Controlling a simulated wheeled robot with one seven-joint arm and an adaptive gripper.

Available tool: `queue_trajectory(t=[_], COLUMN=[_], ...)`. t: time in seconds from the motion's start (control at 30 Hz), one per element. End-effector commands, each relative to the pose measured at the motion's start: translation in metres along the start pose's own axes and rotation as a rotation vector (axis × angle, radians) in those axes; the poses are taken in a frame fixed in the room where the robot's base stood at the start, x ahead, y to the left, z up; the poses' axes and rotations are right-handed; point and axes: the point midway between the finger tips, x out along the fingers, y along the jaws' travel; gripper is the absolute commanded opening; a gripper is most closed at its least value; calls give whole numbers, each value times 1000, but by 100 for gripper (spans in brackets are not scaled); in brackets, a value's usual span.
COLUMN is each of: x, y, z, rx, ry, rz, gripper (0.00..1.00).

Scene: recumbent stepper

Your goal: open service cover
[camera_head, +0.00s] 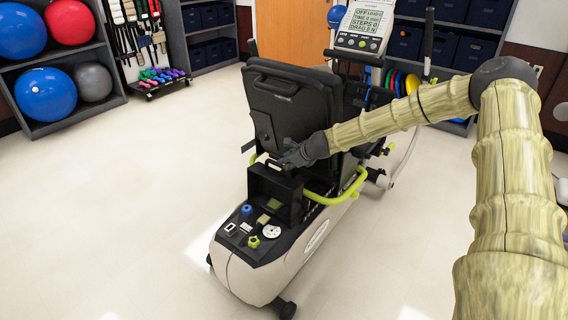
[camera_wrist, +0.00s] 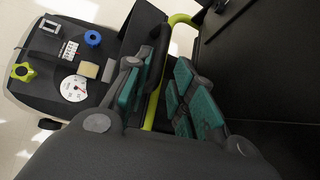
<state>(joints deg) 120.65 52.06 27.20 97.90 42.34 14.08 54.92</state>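The recumbent stepper's rear housing (camera_head: 240,265) has an exposed dark bay with a blue knob (camera_head: 246,210), a yellow-green knob (camera_head: 253,242) and a white dial (camera_head: 271,231). A black upright panel (camera_head: 276,190), apparently the service cover, stands at the bay's seat-side end. It also shows in the wrist view (camera_wrist: 142,28). My gripper (camera_head: 286,160) is at the panel's top, behind the seat back. In the wrist view my gripper (camera_wrist: 160,88) has its teal-padded fingers apart, with the panel's edge between them. Whether a finger touches it is unclear.
The black seat back (camera_head: 290,105) stands close beside my gripper. A yellow-green rail (camera_head: 342,190) curves around below it and passes near the fingers in the wrist view. A console (camera_head: 362,28) rises behind. The floor (camera_head: 120,200) to the left is clear.

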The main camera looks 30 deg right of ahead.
Motion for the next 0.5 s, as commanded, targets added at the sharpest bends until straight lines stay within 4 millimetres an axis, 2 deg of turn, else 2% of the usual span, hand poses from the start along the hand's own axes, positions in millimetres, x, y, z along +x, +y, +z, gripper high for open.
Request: queue_trajectory(t=[0.2,0.5], x=[-22,-34], y=[0,0], z=[1,0], rx=[-1,0], ry=[-1,0], rz=[0,0], gripper=[25,25])
